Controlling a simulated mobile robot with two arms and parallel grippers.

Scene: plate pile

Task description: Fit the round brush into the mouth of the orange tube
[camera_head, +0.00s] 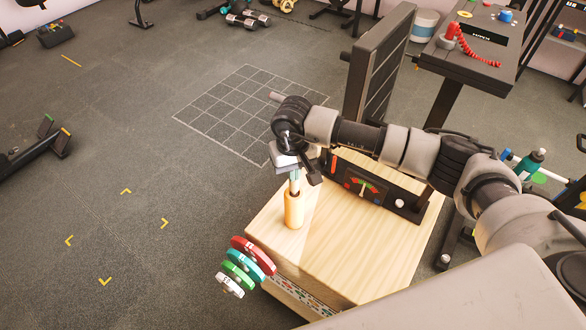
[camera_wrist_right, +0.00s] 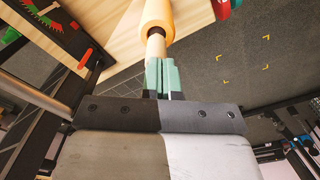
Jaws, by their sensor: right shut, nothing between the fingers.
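The orange tube (camera_head: 294,212) stands upright on the wooden box top, and its dark mouth faces up. It also shows in the wrist view (camera_wrist_right: 158,14). A tan round rod (camera_wrist_right: 156,47), which looks like the brush's handle, sticks out of the tube mouth. The brush's head is not visible. My right gripper (camera_head: 295,180) is just above the tube. Its green fingers (camera_wrist_right: 161,65) are shut at the rod's outer end, with nothing held between them; I cannot tell whether they touch the rod. My left gripper is out of view.
A black panel with a coloured dial (camera_head: 364,188) stands on the wooden box (camera_head: 345,255), right of the tube. Several coloured discs (camera_head: 240,268) are at the box's front left edge. A black upright board (camera_head: 380,70) rises behind. Open floor lies left.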

